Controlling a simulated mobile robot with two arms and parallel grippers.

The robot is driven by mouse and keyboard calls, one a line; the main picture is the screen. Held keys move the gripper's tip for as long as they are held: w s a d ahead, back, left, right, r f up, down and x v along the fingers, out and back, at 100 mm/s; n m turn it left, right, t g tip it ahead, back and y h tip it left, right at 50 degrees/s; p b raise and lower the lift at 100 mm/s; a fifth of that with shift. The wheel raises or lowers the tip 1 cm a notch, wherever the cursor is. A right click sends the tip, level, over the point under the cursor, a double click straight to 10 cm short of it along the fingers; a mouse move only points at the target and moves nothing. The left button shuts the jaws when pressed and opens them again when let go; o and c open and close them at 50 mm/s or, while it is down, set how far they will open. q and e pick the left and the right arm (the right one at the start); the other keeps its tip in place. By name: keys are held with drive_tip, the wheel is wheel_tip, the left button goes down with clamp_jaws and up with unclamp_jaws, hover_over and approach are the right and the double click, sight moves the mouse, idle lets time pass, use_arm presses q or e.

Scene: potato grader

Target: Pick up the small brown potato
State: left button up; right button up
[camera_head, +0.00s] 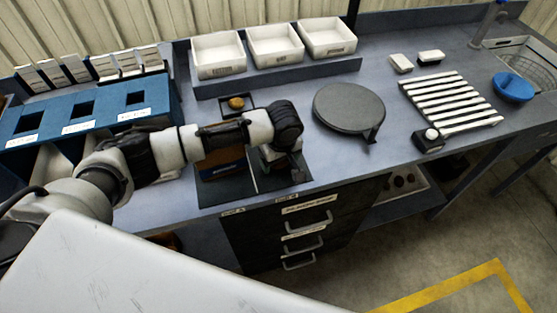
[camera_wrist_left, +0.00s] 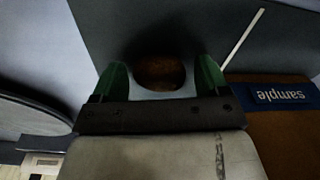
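A brown potato (camera_wrist_left: 160,72) lies on the dark mat, seen in the left wrist view between the green fingertips of my left gripper (camera_wrist_left: 160,78). The fingers are apart, with a gap showing on each side of the potato. In the head view my left gripper (camera_head: 281,172) points down over the right part of the dark mat (camera_head: 233,188), right of its white line, and hides this potato. A yellow-brown potato (camera_head: 237,102) sits on a small dark holder behind the arm. My right gripper is not in view.
A brown box with a blue "sample" label (camera_wrist_left: 285,94) stands beside the gripper. A round grey disc (camera_head: 348,108) is to the right. White trays (camera_head: 218,72) stand on the back ledge, a blue compartment unit (camera_head: 80,128) at left, a slatted rack (camera_head: 450,102) further right.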

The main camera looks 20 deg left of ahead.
use_arm(q)
drive_tip(key=c, duration=0.8)
drive_tip(key=shift+r, duration=0.15)
